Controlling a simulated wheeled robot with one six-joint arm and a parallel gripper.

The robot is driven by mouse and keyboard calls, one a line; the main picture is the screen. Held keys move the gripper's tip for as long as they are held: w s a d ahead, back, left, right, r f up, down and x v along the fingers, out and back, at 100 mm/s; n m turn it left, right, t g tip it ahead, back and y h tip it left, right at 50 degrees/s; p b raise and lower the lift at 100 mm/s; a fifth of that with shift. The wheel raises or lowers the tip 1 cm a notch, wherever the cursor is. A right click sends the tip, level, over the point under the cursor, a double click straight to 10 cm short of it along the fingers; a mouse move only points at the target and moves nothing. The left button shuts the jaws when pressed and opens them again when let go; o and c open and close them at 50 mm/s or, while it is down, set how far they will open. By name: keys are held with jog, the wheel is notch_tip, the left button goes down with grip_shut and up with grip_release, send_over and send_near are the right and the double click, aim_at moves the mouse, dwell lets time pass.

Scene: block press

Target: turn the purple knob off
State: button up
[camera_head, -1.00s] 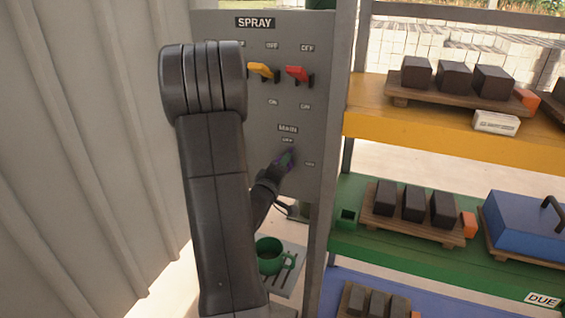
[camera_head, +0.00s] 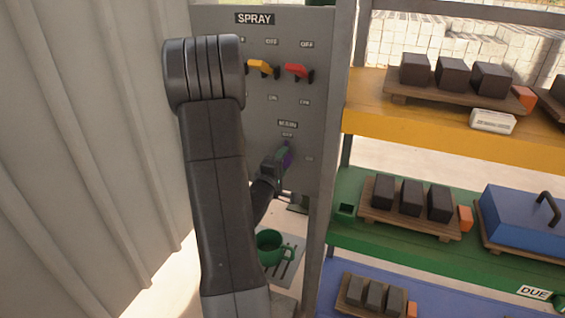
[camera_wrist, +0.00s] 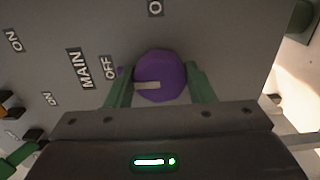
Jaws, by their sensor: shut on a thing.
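The purple knob (camera_wrist: 163,66) sits on the grey SPRAY panel (camera_head: 222,20), under the MAIN label (camera_wrist: 79,69). My gripper (camera_wrist: 159,78) is shut on the knob, with a green finger on each side. The knob's pale pointer line points left in the wrist view, toward the OFF label (camera_wrist: 110,68) side and slightly below it. Another label, partly cut off, is at the top of the wrist view. In the head view my gripper (camera_head: 279,159) is at the panel's lower part and hides most of the knob.
A yellow switch (camera_head: 262,67) and a red switch (camera_head: 297,71) sit higher on the panel. A green mug (camera_head: 268,248) stands below. Shelves with dark blocks on boards and a blue lidded box (camera_head: 522,220) are to the right. A corrugated wall (camera_head: 80,150) is left.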

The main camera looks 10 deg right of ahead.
jog(key=o, duration=1)
jog(key=shift+c, duration=0.2)
jog(key=b+v, duration=0.1)
jog(key=v, duration=1.3)
jog(key=shift+w, duration=0.1)
jog(key=p+x, duration=0.1)
jog(key=x, duration=1.2)
jog(key=shift+w+d, duration=0.3)
jog(key=shift+a, duration=0.1)
